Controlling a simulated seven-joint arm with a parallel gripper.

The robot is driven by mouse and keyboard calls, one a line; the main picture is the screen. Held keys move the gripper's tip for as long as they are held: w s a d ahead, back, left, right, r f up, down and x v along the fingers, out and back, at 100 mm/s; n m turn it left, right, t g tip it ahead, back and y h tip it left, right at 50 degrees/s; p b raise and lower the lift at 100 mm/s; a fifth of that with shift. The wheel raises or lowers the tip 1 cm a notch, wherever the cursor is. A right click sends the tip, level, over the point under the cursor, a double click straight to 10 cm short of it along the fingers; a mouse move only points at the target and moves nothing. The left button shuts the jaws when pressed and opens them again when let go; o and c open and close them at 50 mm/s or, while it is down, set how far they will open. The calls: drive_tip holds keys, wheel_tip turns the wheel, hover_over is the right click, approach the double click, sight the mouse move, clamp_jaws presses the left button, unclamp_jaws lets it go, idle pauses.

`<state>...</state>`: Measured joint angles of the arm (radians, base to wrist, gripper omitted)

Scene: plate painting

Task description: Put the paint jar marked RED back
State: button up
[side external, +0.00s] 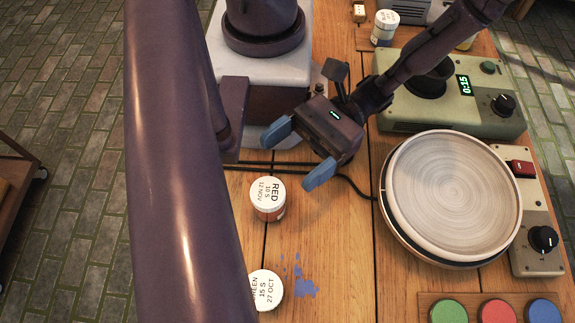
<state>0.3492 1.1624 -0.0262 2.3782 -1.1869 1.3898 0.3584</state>
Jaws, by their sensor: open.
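The paint jar marked RED (268,199) stands upright on the wooden table, with a white lid reading RED, 10 S, 12 NOV. My gripper (298,158) is open and empty, with its two blue fingertips spread apart.
A round turntable (452,195) stands at the right beside a panel with a red switch and knob (543,239). A green timer box (455,95) reads 0:15. Another jar (384,28) stands at the back. Blue paint (304,288) marks the table. Green, red and blue buttons (497,312) are at the front.

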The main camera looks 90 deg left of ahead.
drive_tip(key=w+a+r+m+t+y, duration=0.4)
drive_tip(key=w+a+r+t+y, duration=0.1)
drive_tip(key=r, duration=0.4)
drive_tip(key=w+a+r+m+t+y, duration=0.5)
drive_tip(key=w+a+r+t, duration=0.3)
drive_tip(key=a+r, duration=0.2)
drive_tip(key=shift+w+r+t+y, duration=0.15)
drive_tip(key=shift+t+y, duration=0.15)
drive_tip(key=shift+t, duration=0.1)
drive_tip(key=shift+o, duration=0.4)
drive_tip(key=a+r+t+y, duration=0.2)
drive_tip(key=a+r+t, duration=0.2)
drive_tip(key=r, duration=0.2)
drive_tip(key=shift+w+a+t, duration=0.15)
drive_tip(key=shift+a+t, duration=0.1)
drive_tip(key=shift+t, duration=0.05)
drive_tip(key=shift+d, duration=0.1)
